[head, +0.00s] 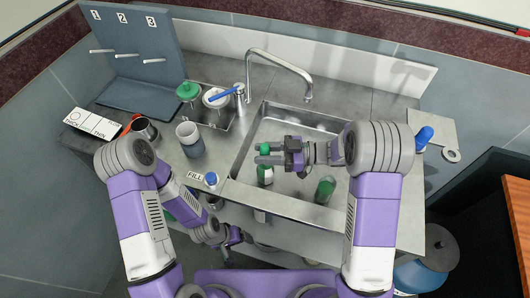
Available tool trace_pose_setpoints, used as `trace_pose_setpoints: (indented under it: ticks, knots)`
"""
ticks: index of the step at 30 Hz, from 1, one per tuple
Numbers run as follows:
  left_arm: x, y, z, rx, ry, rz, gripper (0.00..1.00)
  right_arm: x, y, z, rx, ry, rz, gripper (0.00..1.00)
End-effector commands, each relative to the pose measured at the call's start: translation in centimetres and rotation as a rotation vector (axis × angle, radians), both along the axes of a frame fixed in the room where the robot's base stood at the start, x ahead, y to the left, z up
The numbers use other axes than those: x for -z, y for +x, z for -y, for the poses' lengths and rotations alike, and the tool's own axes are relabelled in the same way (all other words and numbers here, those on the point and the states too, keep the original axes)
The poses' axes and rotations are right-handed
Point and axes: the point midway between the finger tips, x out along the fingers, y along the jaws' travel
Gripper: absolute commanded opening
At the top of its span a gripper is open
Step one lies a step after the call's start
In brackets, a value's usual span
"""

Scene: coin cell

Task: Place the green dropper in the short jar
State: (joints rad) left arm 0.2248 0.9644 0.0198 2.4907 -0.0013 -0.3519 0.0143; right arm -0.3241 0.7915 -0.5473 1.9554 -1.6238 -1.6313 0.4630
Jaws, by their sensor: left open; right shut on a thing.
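My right gripper (270,152) is above the sink's left part, its fingers pointing left. It is shut on a green-topped thing, which looks like the green dropper (264,148). Just below it in the picture is a green and white piece (265,175); I cannot tell whether it is joined to the dropper. Another green bottle-like thing (325,190) is in the sink, tilted. A greyish open jar (190,138) stands on the counter left of the sink; I cannot tell whether it is the short jar. My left gripper (238,236) is open, low in front of the counter.
The sink (288,113) has a tall curved faucet (290,62). Behind the greyish jar are a green-topped container (188,91) and a white-topped one (216,98) with a blue stick. A metal cup (145,128) and a small blue-capped bottle (211,180) are near the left arm.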

Motion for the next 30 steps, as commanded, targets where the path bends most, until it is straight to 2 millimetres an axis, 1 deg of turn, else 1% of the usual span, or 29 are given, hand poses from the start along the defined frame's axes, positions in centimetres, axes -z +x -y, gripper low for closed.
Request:
trace_pose_setpoints:
  ticks: [3, 4, 8, 16, 19, 27, 30]
  knots:
    - [0.3, 0.0, 0.0, 0.000, 0.000, 0.000, 0.84, 0.5, 0.0, 0.0, 0.001, 0.000, -0.001, 0.06]
    - [0.2, 0.0, 0.0, 0.000, 0.000, 0.000, 0.84, 0.4, 0.0, 0.0, 0.001, -0.001, -0.001, 0.39]
    - [0.2, 0.0, 0.0, 0.000, 0.000, 0.000, 0.84, 0.4, 0.0, 0.0, 0.000, -0.001, -0.001, 0.59]
    - [0.2, 0.0, 0.0, 0.000, 0.000, 0.000, 0.84, 0.3, 0.0, 0.0, 0.000, -0.001, -0.001, 0.60]
    - [-0.2, 0.0, 0.0, 0.000, 0.000, 0.000, 0.84, -0.3, 0.0, 0.1, 0.000, -0.001, 0.000, 0.60]
    - [-1.0, 0.0, 0.0, 0.000, 0.000, 0.000, 0.84, -0.2, 0.1, 4.7, 0.006, 0.000, -0.002, 0.60]
    - [-1.2, 0.0, 0.0, 0.000, 0.000, 0.000, 0.84, -0.1, 0.1, 6.1, 0.004, -0.001, -0.001, 0.60]
